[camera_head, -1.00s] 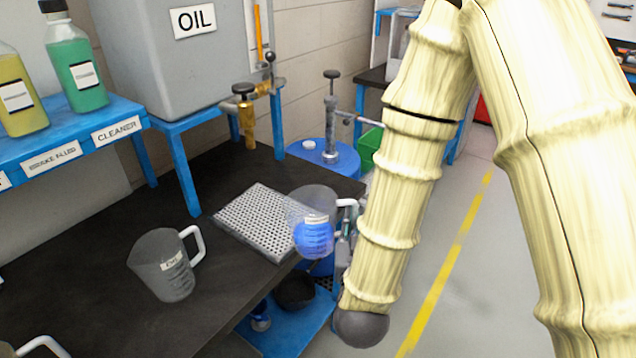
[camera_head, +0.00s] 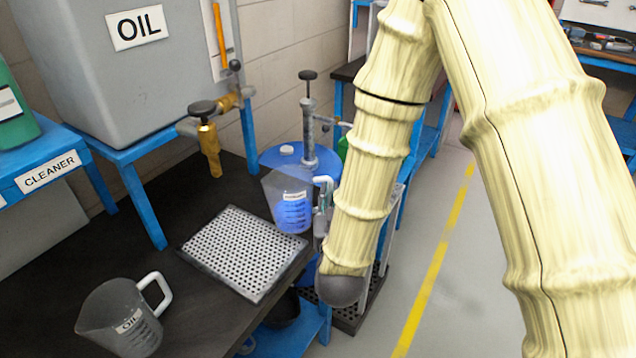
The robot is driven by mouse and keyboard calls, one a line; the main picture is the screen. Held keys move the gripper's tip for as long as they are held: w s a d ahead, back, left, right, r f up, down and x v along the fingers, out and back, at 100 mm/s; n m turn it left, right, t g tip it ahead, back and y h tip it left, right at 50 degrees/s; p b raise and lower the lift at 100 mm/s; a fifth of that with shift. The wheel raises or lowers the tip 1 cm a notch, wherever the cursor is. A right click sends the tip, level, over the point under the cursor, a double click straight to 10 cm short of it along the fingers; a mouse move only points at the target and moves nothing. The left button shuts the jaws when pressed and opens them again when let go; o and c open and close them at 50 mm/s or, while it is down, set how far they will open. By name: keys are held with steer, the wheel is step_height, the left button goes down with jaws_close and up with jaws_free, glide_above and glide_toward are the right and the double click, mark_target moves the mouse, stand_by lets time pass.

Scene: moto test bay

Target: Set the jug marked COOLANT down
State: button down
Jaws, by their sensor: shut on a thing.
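The jug with blue liquid (camera_head: 291,204) is clear, with a small white label too small to read for certain and a white handle at its right. It is upright, beyond the right edge of the perforated tray, in front of the blue drum. My gripper (camera_head: 323,208) is at the handle side and shut on the jug; my arm partly hides it. I cannot tell what is directly under the jug.
A clear jug marked OIL (camera_head: 122,318) stands on the dark bench (camera_head: 50,290). The perforated drip tray (camera_head: 240,252) is empty. A brass tap (camera_head: 208,140) hangs from the OIL tank (camera_head: 75,60). A blue drum (camera_head: 270,157) with a pump stands behind.

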steer(key=w, duration=0.3)
steer(key=w+p, duration=0.1)
steer(key=w, duration=0.3)
steer(key=w+f+p, duration=0.1)
steer(key=w, duration=0.3)
steer(key=shift+w+d, duration=0.15)
steer(key=shift+d, duration=0.1)
steer(key=shift+f+p, duration=0.4)
steer(key=shift+f, duration=1.4)
steer(key=shift+f, duration=0.15)
steer(key=c, duration=1.5)
jaws_free()
steer(key=shift+c, duration=0.2)
steer(key=s+b, duration=0.2)
steer(key=s, duration=1)
steer(key=shift+a, duration=0.3)
